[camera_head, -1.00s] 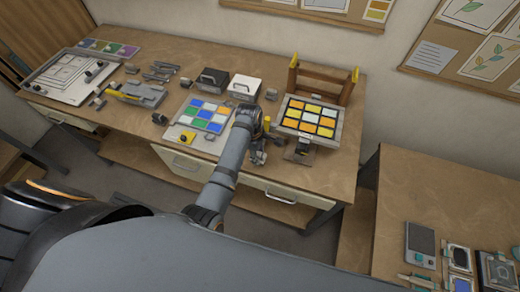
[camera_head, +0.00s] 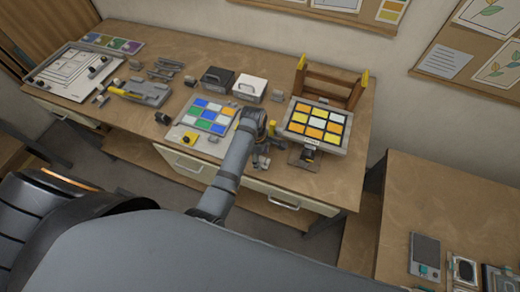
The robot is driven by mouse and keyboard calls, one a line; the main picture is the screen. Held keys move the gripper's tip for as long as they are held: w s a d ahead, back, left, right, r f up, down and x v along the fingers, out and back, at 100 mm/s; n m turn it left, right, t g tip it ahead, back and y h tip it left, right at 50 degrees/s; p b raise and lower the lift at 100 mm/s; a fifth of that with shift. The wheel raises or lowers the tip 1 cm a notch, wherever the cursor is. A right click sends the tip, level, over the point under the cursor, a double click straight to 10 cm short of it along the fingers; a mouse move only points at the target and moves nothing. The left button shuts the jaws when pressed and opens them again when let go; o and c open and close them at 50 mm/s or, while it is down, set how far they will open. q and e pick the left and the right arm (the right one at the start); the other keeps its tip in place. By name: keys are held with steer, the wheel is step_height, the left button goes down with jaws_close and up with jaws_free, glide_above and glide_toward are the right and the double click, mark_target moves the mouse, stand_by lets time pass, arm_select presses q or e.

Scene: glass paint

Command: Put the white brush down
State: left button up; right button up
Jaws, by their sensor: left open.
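I cannot make out the white brush for certain at this size. My left gripper (camera_head: 262,160) is open over the front part of the wooden workbench (camera_head: 330,182), with my forearm covering part of the bench. A small dark stand (camera_head: 303,160) is just right of the gripper, in front of the tilted panel of yellow, orange and white squares (camera_head: 317,124). A small pale and yellowish piece shows at the stand; I cannot tell what it is. My right gripper is not in view.
A palette of blue, green and white squares (camera_head: 206,116) lies left of the gripper. Black (camera_head: 217,80) and white (camera_head: 249,90) boxes stand behind. A wooden frame (camera_head: 330,82) is behind the panel. A second table (camera_head: 440,190) is at right.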

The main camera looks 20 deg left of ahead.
arm_select(q)
step_height(320, 180, up, 10)
steer(key=a, duration=0.1)
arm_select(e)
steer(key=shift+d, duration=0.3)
arm_select(q)
steer(key=shift+a+f, duration=0.1)
steer(key=shift+a, duration=0.05)
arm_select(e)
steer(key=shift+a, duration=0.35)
arm_select(q)
steer(key=s+a+m+t+y, duration=0.1)
steer(key=s+a+m+t, duration=0.1)
steer(key=s+a+m, duration=0.45)
steer(key=s+a+m+t+y, duration=0.1)
steer(key=s+a+m+t, duration=0.15)
steer(key=s+m, duration=0.75)
steer(key=a+f+m+g+b, duration=0.25)
steer(key=f+b, duration=0.55)
steer(key=f, duration=2.6)
steer(key=s+a+f+n+b, duration=0.1)
steer(key=s+f+b, duration=0.4)
steer(key=s+f, duration=1.3)
step_height(320, 180, down, 3)
steer(key=shift+s+a+f+g, duration=0.1)
steer(key=shift+s+a+g, duration=0.15)
steer(key=shift+a+g, duration=0.05)
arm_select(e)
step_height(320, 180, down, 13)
